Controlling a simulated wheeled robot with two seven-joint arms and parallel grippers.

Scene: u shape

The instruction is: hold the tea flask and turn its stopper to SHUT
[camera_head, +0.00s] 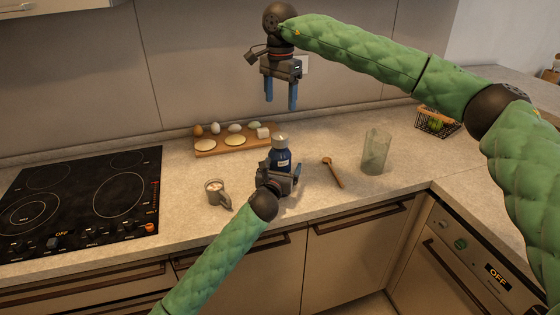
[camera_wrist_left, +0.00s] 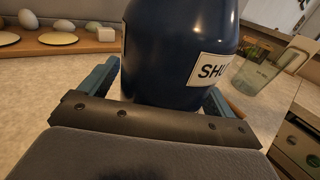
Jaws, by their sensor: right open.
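The dark blue tea flask (camera_head: 281,159) stands upright on the counter, with a pale stopper (camera_head: 280,141) on top. In the left wrist view the flask body (camera_wrist_left: 170,45) fills the middle, with a white label reading "SHU" on its right side; its top is cut off. My left gripper (camera_head: 277,180) is low at the front of the flask. Its blue fingers lie on either side of the flask's lower body; whether both press on it I cannot tell. My right gripper (camera_head: 281,95) is open and empty, pointing down, high above the flask.
A wooden board (camera_head: 234,145) with eggs and pale rounds lies behind left. A grey mug (camera_head: 215,193) stands left of the flask. A wooden spoon (camera_head: 333,173), a glass pitcher (camera_head: 375,152) and a wire basket (camera_head: 437,122) are right. The hob (camera_head: 80,200) is far left.

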